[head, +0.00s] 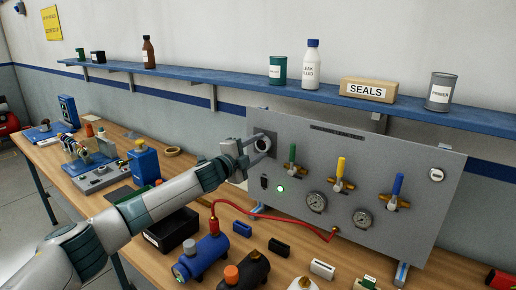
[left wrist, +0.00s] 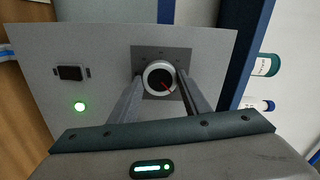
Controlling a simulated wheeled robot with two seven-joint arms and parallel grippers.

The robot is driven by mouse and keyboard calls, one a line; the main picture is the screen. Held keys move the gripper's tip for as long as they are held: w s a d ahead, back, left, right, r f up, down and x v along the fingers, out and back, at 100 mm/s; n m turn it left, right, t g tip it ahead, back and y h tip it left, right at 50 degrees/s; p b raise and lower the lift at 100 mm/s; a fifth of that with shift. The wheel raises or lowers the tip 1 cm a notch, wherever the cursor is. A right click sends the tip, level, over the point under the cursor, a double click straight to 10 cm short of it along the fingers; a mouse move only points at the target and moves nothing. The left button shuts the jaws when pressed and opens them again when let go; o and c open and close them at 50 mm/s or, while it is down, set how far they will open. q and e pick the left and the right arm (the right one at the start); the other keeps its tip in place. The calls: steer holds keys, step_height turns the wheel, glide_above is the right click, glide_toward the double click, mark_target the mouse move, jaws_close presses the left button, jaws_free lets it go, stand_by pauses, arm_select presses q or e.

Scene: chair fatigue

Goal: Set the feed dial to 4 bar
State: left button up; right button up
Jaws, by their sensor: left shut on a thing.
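The feed dial (head: 262,145) is a round knob with a pale rim, on a dark square plate at the upper left of the grey panel (head: 330,150). In the left wrist view the dial (left wrist: 160,79) has a dark face with a red pointer line aimed toward the lower right of the picture. My left gripper (head: 258,146) is shut on the dial, one finger on each side of it, which also shows in the left wrist view (left wrist: 160,88). The scale markings are too small to read. My right gripper is not in view.
The panel carries green (head: 292,158), yellow (head: 340,171) and blue (head: 397,187) valve levers, two gauges (head: 316,202) and a lit green lamp (head: 281,189). A red hose (head: 270,215) runs in front. A shelf (head: 230,97) with bottles and a SEALS box (head: 368,91) hangs above.

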arm_select(q)
steer(key=o, duration=1)
steer(key=shift+o, duration=0.2)
steer(key=shift+s+a, duration=0.1)
steer(key=shift+b+v, duration=0.35)
steer(key=shift+v, duration=0.5)
steer(key=b+v, duration=0.4)
steer(key=v, duration=1.1)
steer(key=shift+s, duration=0.2)
steer(key=shift+a, duration=0.1)
steer(key=shift+a, duration=0.1)
